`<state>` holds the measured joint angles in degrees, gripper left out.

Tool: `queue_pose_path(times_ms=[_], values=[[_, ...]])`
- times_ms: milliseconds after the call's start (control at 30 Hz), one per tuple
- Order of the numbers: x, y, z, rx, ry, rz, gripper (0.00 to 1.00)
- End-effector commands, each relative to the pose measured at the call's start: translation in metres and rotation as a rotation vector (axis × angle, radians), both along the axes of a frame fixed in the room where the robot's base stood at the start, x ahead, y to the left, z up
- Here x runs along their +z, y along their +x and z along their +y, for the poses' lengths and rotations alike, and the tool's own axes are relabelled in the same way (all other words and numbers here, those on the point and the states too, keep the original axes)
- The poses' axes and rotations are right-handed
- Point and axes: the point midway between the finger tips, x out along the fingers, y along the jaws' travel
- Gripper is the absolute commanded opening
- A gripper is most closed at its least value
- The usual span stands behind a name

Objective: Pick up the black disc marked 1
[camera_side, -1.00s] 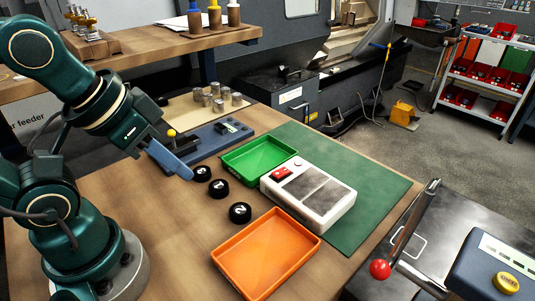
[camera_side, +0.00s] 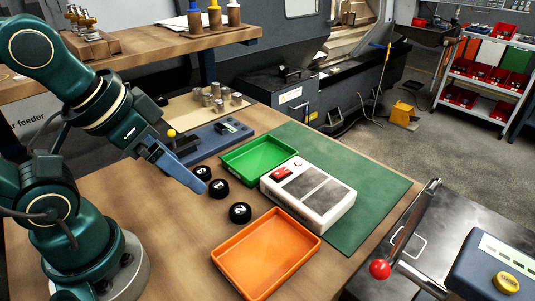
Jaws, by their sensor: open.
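Three black discs lie in a row on the wooden bench. The middle disc (camera_side: 219,189) carries a white mark that looks like a 1. The nearest disc (camera_side: 240,213) reads as a 2 turned on its side. The farthest disc (camera_side: 203,173) has a mark too small to read and is partly covered by my finger. My gripper (camera_side: 197,186) has blue fingers and is open with nothing in it. In the picture its tips are just left of the middle disc; their height above the bench is hard to judge.
A green tray (camera_side: 226,167) and a white box with a red switch (camera_side: 326,220) stand right of the discs. An orange tray (camera_side: 233,275) is in front. A blue fixture with a yellow knob (camera_side: 171,133) lies behind my gripper. Bare bench lies left of the discs.

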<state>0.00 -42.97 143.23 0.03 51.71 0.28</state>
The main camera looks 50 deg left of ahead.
Motion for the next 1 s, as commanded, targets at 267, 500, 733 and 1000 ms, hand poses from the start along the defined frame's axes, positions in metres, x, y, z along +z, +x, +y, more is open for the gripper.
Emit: queue_pose_path(times_ms=[267, 500, 733, 1000], values=[[-0.009, -0.004, 0.036, -0.112, 0.244, 0.126, 0.89], [-0.028, 0.004, 0.065, -0.364, 0.545, 0.374, 0.89], [-0.046, 0.027, 0.081, -0.664, 0.862, 0.591, 0.89], [-0.073, 0.064, 0.073, -1.027, 1.237, 0.773, 0.89]])
